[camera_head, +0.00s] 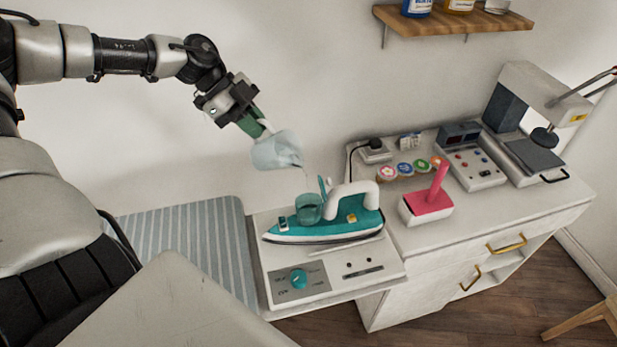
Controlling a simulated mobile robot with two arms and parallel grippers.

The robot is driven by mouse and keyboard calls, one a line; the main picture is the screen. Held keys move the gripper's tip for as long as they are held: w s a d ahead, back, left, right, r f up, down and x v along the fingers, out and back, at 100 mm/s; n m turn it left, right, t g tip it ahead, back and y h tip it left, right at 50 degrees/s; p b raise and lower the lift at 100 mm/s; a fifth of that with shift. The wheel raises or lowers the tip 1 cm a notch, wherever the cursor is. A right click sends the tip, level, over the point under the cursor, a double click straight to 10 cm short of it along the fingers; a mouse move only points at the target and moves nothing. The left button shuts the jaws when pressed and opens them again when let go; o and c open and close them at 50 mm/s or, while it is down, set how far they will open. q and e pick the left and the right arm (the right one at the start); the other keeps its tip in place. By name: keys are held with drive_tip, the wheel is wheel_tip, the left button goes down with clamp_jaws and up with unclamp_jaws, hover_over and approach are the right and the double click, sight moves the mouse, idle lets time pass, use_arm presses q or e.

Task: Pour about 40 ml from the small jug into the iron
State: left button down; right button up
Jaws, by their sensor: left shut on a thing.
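A small pale translucent jug (277,151) is held in my left gripper (254,124), which is shut on its green handle. The jug is tilted to the right, its lip above the iron. A thin stream seems to fall from the lip. The teal and white iron (336,226) lies flat on a grey-white station, its nose to the left. A teal translucent cup-like tank (309,208) stands up from the iron, under the jug's lip, apart from it. The liquid level in the tank is hard to tell. My right gripper is not in view.
The station (321,287) has a teal knob (299,278). A striped ironing surface (190,240) lies to the left. On the cabinet (455,225) stand a pink-handled item (428,203), several round coloured lids, a control box (471,167) and a press (525,150). A shelf (455,21) hangs above.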

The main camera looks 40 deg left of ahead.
use_arm(q)
drive_tip(key=shift+d+r+y+p, duration=0.15)
drive_tip(key=shift+r+y+p, duration=0.15)
drive_tip(key=shift+r+p, duration=0.1)
idle(0.6)
drive_tip(key=a+f+t+h+b, duration=0.1)
drive_tip(key=a+f+h+b, duration=0.4)
drive_tip(key=b, duration=0.8)
wheel_tip(320, 180, down, 2)
drive_tip(key=shift+s+a+n+t+h+b, duration=0.3)
drive_tip(key=shift+s+n+h+b, duration=0.1)
drive_tip(key=shift+h, duration=0.4)
idle(0.5)
